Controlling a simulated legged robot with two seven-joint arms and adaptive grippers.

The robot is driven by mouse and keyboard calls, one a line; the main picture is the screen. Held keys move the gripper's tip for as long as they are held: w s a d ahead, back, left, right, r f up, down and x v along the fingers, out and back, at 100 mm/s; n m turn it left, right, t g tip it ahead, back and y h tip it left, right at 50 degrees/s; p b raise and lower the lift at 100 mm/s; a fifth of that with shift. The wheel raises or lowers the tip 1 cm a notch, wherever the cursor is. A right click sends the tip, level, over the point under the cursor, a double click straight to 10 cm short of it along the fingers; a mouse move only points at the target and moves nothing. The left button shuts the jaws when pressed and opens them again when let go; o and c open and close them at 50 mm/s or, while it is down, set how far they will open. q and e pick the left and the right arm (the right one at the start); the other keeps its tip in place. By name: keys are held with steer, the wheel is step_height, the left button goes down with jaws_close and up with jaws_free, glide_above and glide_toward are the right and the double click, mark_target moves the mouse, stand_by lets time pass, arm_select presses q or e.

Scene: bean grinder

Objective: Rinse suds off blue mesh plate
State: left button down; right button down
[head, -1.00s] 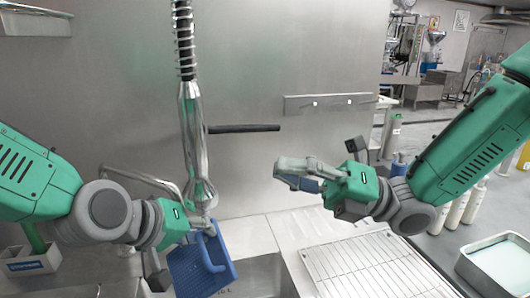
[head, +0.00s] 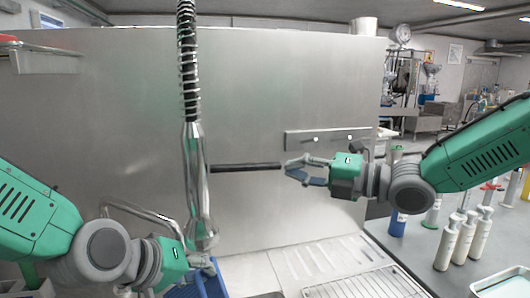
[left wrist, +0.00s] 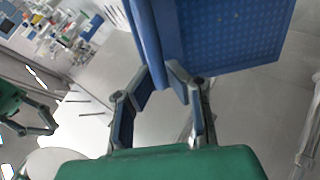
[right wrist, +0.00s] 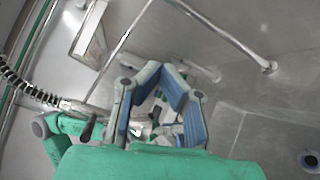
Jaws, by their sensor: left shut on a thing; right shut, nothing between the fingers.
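The blue mesh plate (head: 207,287) hangs low in the head view, partly cut off by the bottom edge. It fills the top of the left wrist view (left wrist: 235,35), with its perforated face showing. My left gripper (head: 208,264) is shut on the plate's raised blue edge or handle. No suds can be made out on the visible part. The metal spray head (head: 199,190) hangs above the plate. Its black lever (head: 245,167) points right. My right gripper (head: 287,170) is shut and empty, its tips close to the lever's far end; I cannot tell whether they touch.
A coiled hose (head: 187,50) runs up from the spray head. A wire rack (head: 365,284) lies on the drainboard (head: 310,262). Several pump bottles (head: 448,242) stand on the right counter. A curved metal pipe (head: 140,213) is near my left arm.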

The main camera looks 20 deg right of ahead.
steer(key=w+d+r+m+g+h, duration=0.2)
steer(key=w+r+m+h, duration=0.2)
steer(key=r+m+h, duration=0.45)
steer(key=s+a+r+m+g+y, duration=0.2)
steer(key=s+r+g, duration=0.25)
steer(key=s, duration=0.35)
steer(key=s+a+r+m+g+y, duration=0.1)
steer(key=s+r+m+g+y, duration=0.15)
steer(key=s+r, duration=0.4)
glide_above(266, 164)
step_height(266, 164, down, 8)
steer(key=f, duration=0.3)
steer(key=shift+a+f+n+g, duration=0.2)
steer(key=shift+f+n+g, duration=0.1)
steer(key=shift+g, duration=0.1)
steer(key=shift+d+f, duration=0.2)
steer(key=shift+f, duration=0.05)
steer(key=shift+f, duration=0.1)
